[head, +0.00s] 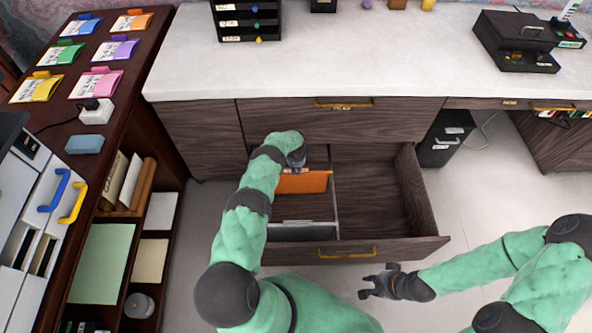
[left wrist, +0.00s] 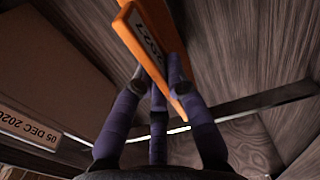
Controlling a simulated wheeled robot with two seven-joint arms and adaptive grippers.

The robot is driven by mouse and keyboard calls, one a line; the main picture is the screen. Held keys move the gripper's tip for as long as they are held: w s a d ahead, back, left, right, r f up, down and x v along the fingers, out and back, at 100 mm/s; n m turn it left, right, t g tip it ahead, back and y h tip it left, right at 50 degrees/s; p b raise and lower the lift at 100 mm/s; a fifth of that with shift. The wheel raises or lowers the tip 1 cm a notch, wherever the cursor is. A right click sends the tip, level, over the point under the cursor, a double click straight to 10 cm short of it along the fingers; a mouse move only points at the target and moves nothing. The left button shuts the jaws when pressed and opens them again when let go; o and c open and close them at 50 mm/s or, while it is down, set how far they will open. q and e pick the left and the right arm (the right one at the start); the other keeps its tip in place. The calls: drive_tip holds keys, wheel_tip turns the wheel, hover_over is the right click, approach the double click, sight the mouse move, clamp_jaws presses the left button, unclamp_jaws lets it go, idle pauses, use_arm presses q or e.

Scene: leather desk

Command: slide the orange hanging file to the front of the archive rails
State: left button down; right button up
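The orange hanging file (head: 303,184) stands upright across the left compartment of the open drawer, towards its back. In the left wrist view the orange file (left wrist: 142,40) carries a white label and runs between my fingers. My left gripper (head: 297,163) is at the file's top edge; in the wrist view its purple fingers (left wrist: 160,90) press on both faces. My right gripper (head: 374,284) is empty, fingers apart, in front of the drawer.
The drawer front (head: 400,247) has a yellow handle (head: 346,252). The drawer's right compartment (head: 370,190) is empty. A label reading "05 DEC 2026" (left wrist: 30,128) shows left of my fingers. The white countertop (head: 400,60) lies behind, and a side cabinet stands at left.

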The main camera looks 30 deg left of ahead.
use_arm(q)
drive_tip(key=s+d+p, duration=0.5)
drive_tip(key=s+p, duration=0.3)
drive_tip(key=p, duration=0.1)
drive_tip(key=s+d+p, duration=0.5)
drive_tip(key=s+p, duration=0.4)
drive_tip(key=p, duration=0.1)
drive_tip(key=shift+s+d, duration=0.3)
drive_tip(key=shift+d, duration=0.1)
idle(3.1)
drive_tip(key=c, duration=1.2)
unclamp_jaws()
drive_tip(key=shift+w+r, duration=0.1)
